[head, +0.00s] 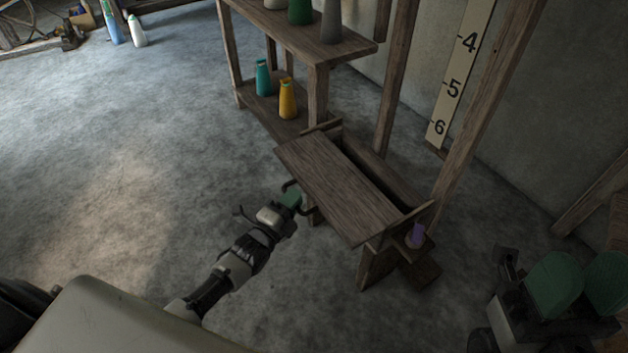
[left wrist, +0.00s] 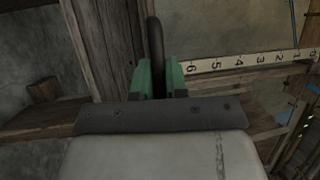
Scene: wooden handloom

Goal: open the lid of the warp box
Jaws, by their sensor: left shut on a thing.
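The warp box (head: 375,167) is a dark wooden box on legs, right of centre in the head view. Its plank lid (head: 340,188) lies over the near part, and a dark gap shows along the far long side. My left gripper (head: 291,197) is at the near left edge of the lid, shut on a dark curved handle. In the left wrist view the handle (left wrist: 155,45) stands between the green fingers. My right gripper (head: 585,285) is at the lower right, away from the box, its two green pads apart and nothing seen between them.
A wooden shelf (head: 335,50) with coloured yarn cones stands behind the box. A purple spool (head: 415,235) sits at the box's right end. A numbered scale (head: 460,75) and posts rise behind.

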